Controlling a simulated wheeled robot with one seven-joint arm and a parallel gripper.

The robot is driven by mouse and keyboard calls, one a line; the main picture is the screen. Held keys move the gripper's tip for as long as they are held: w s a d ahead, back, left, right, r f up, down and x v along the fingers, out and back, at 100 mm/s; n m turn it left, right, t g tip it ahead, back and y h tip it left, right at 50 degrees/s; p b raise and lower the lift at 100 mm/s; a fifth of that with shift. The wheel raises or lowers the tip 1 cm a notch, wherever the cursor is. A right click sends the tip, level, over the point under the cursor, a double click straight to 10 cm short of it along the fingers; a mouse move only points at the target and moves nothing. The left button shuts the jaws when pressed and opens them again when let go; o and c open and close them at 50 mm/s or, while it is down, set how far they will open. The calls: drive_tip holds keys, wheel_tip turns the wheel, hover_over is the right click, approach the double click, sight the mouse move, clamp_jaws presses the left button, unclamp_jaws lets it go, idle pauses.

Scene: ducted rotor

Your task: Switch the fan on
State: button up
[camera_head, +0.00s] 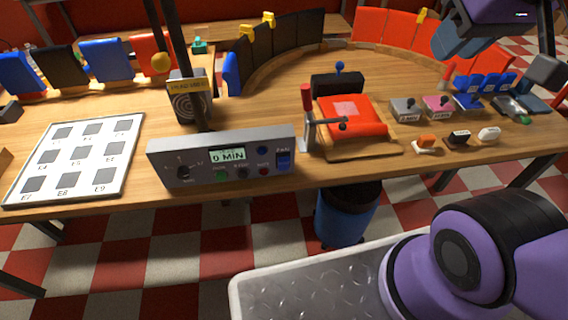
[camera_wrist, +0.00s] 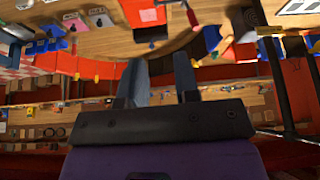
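A grey control box (camera_head: 222,160) stands at the front edge of the wooden table, left of centre in the head view. Its display (camera_head: 228,155) reads "0 MIN". A blue switch (camera_head: 283,160) marked FAN is at the right end of its panel. I cannot tell which way the switch is set. A dark unit with a round grille (camera_head: 190,102) stands behind the box. My gripper (camera_head: 460,42) is high at the upper right of the head view, far from the switch. In the wrist view its two fingers (camera_wrist: 160,80) are apart with nothing between them.
A red press-like device (camera_head: 350,118) with a lever stands right of the box. A white board with labelled squares (camera_head: 75,158) lies at the left. Small switches and blocks (camera_head: 458,138) sit at the right. A dark post rises behind the box. Space before the panel is clear.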

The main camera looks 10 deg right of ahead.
clamp_jaws()
idle(1.4)
